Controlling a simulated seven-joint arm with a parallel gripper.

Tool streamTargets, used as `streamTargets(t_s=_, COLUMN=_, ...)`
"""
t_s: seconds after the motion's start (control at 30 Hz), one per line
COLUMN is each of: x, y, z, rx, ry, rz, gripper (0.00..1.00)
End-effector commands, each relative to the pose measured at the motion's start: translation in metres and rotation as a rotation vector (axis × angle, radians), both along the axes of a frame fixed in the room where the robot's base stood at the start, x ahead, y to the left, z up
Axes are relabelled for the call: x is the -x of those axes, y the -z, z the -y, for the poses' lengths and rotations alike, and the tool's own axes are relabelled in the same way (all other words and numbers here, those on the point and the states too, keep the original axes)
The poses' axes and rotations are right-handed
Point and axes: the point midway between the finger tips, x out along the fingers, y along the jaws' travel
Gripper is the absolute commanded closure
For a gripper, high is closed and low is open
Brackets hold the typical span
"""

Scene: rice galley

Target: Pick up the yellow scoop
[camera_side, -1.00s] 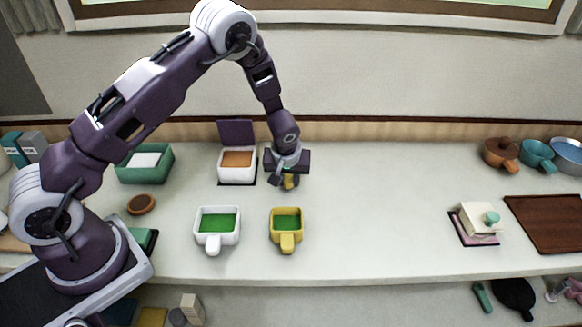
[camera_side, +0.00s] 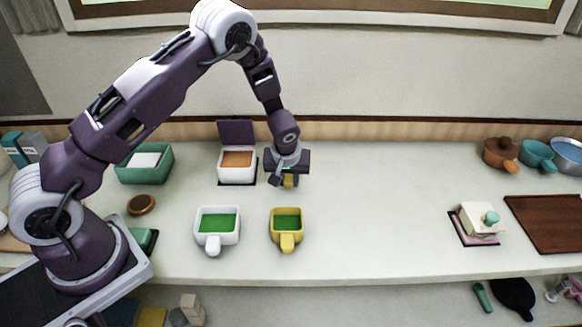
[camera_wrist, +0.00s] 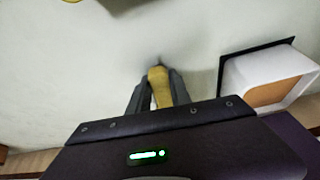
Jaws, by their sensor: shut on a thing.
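The yellow scoop (camera_wrist: 159,88) is between the two fingers of my gripper (camera_wrist: 158,85) in the wrist view, just above or at the pale counter; I cannot tell which. The fingers are shut on it. In the side view my gripper (camera_side: 287,181) points down at the back middle of the counter, right of the white box with orange contents. Only a small yellow part of the scoop shows there, beneath the gripper; the rest is hidden.
The white box (camera_side: 237,174) with a raised purple lid stands close left of my gripper. A white green-filled pan (camera_side: 217,241) and a yellow green-filled pan (camera_side: 287,242) stand in front. The counter to the right is clear up to a small lidded block (camera_side: 477,219).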

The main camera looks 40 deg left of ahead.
Motion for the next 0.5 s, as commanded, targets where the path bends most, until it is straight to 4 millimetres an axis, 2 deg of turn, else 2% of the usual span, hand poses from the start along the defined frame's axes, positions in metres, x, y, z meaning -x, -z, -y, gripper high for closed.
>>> streamTargets(t_s=0.5, x=-0.001, y=-0.014, z=0.0, rx=0.0, ry=-0.001, rz=0.002, gripper=1.0)
